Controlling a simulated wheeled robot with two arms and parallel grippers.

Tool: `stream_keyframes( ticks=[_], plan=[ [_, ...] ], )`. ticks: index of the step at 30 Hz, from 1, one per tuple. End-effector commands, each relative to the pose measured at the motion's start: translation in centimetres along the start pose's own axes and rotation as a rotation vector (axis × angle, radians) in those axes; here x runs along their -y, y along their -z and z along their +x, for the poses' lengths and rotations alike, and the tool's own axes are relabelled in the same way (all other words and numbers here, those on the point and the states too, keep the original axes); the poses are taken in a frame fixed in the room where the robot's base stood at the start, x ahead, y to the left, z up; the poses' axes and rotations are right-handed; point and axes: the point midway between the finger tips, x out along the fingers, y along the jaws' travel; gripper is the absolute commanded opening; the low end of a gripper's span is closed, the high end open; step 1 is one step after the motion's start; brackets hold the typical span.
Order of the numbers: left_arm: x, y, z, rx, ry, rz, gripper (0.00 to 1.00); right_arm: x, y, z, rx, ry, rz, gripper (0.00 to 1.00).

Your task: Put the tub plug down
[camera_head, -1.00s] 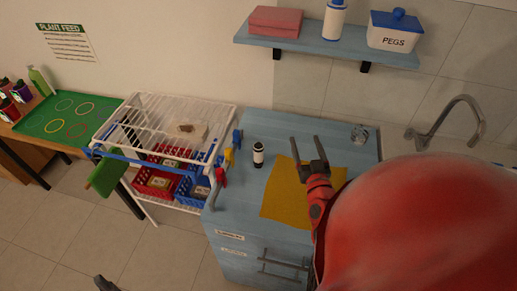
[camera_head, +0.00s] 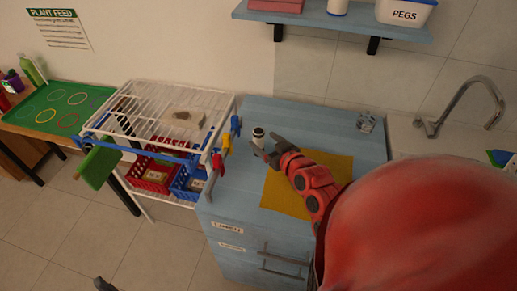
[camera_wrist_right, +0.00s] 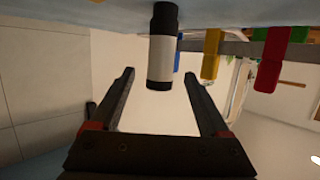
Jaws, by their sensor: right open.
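I cannot make out anything that is clearly a tub plug. My right gripper (camera_head: 266,146) is open, with no object visibly clamped in it, and points left across the blue cabinet top (camera_head: 290,112). A small black-and-white cylinder (camera_head: 258,134) stands just beyond its fingertips. In the right wrist view, the cylinder (camera_wrist_right: 162,52) appears upside down, ahead of the gap between the two fingers (camera_wrist_right: 159,78), and no finger visibly grips it. A dark tip (camera_head: 104,284) at the lower left edge may be my left gripper; its jaws cannot be made out.
A mustard cloth (camera_head: 280,195) lies under my right arm. A white wire rack (camera_head: 185,97) with baskets and coloured clips stands left of the cabinet. A clear glass item (camera_head: 366,122) is near the sink tap (camera_head: 463,95). A shelf (camera_head: 340,27) hangs above.

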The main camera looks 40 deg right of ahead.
Motion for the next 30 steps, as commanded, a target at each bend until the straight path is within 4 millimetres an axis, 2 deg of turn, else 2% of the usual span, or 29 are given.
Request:
stream_keyframes(
  ticks=[1, 11, 15, 19, 29, 30],
  plan=[
    [0.0, 0.1, 0.8, -0.001, 0.0, 0.0, 0.74, 0.1, 0.3, 0.6, 0.005, 0.004, 0.0, 0.8],
    [0.1, 0.3, 2.0, -0.001, 0.0, 0.0, 0.74, 0.1, 0.3, 3.0, 0.005, 0.003, 0.0, 0.8],
    [0.1, 0.5, 3.1, -0.001, 0.0, 0.0, 0.74, 0.2, 0.4, 4.9, 0.005, 0.003, -0.001, 0.8],
    [0.2, 0.6, 3.5, -0.001, 0.0, 0.0, 0.74, 0.1, 0.2, 6.5, 0.003, 0.0, 0.0, 0.8],
    [0.2, 0.6, 3.5, -0.001, 0.0, 0.0, 0.74, 0.1, -0.1, 7.2, 0.004, -0.001, 0.0, 0.8],
    [0.2, 0.6, 3.5, -0.001, 0.0, 0.0, 0.74, 0.1, -0.1, 7.2, 0.004, -0.002, 0.0, 0.76]
  ],
)
